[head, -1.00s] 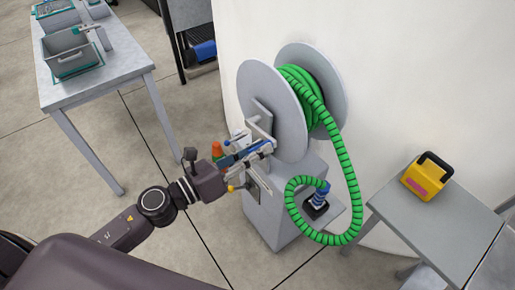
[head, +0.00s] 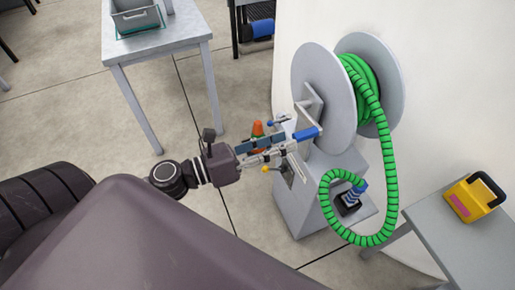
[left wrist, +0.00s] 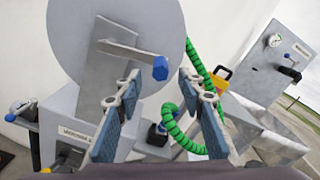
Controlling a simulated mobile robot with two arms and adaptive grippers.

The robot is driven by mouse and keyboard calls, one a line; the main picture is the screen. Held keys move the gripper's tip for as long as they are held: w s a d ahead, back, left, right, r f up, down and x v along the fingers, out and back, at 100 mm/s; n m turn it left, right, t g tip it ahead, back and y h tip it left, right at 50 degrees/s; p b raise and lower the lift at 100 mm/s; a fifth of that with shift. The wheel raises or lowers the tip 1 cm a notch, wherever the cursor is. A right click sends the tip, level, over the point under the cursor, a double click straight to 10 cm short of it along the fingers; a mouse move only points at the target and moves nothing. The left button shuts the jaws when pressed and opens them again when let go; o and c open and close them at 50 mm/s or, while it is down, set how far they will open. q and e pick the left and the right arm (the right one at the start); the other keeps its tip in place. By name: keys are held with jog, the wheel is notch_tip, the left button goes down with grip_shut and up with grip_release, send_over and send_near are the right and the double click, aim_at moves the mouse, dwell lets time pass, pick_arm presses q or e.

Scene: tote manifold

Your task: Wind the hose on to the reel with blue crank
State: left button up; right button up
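The grey reel (head: 322,100) carries a few turns of green hose (head: 362,82). The rest of the hose hangs in a loop, its end by a blue fitting on a black base. The crank's blue handle (head: 306,133) sticks out from the reel's near face; it also shows in the left wrist view (left wrist: 160,68). My left gripper (head: 292,152) is beside the crank, fingers apart. In the left wrist view the gripper (left wrist: 158,88) is open and empty, with the blue handle just beyond its fingertips, slightly above centre. My right gripper is not seen.
The reel stands on a grey pedestal (head: 302,205) against a pale wall. An orange object (head: 257,129) is behind my left gripper. A table (head: 425,225) with a yellow box (head: 474,197) is at right. Another table (head: 160,45) with a grey tote is at upper left.

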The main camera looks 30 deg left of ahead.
pick_arm(q)
jog(key=v, duration=0.5)
jog(key=shift+s+a, duration=0.25)
jog(key=shift+s, duration=0.05)
